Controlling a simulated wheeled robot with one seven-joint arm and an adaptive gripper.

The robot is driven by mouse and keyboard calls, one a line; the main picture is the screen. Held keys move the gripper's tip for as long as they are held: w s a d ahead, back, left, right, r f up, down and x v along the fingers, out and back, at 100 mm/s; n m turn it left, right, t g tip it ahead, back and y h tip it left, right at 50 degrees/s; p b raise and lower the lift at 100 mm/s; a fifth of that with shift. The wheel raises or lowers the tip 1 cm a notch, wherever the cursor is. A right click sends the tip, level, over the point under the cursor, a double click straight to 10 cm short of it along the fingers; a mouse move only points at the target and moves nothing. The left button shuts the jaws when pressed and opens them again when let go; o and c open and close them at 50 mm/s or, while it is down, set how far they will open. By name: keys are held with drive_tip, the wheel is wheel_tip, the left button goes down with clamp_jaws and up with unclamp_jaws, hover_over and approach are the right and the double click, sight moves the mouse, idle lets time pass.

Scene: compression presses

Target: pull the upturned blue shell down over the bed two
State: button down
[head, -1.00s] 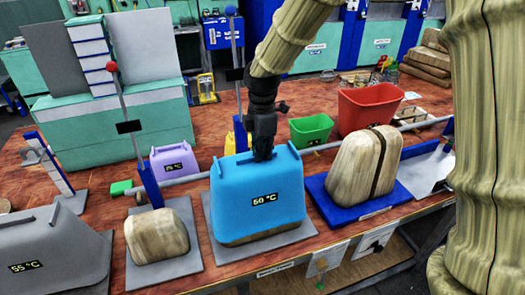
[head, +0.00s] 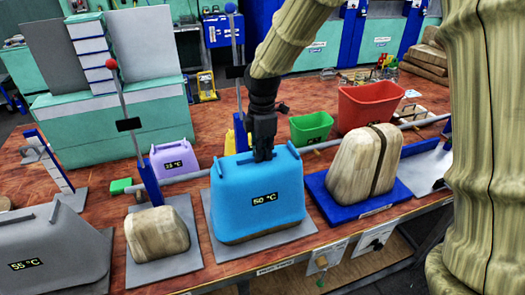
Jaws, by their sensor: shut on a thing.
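The blue shell (head: 235,205) with a "50 °C" label sits over a bed on a grey base plate (head: 222,250) at the middle of the bench. It is right way up and covers the bed's block nearly whole; only a thin wood-coloured strip shows under its lower edge. My gripper (head: 264,155) points down at the top of the shell and is shut on the shell's top, where a raised handle bar shows. The fingertips are partly hidden by the shell.
A bare wooden block (head: 157,234) stands left, and a grey "55 °C" shell (head: 50,250) at far left. A strapped wooden block (head: 357,165) on a blue plate stands right. A purple shell (head: 166,158), green bin (head: 311,127) and red bin (head: 372,107) stand behind. A rail runs behind the beds.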

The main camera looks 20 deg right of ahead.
drive_tip(key=c, duration=1.5)
unclamp_jaws()
wheel_tip(320, 180, up, 12)
drive_tip(key=shift+f, duration=0.1)
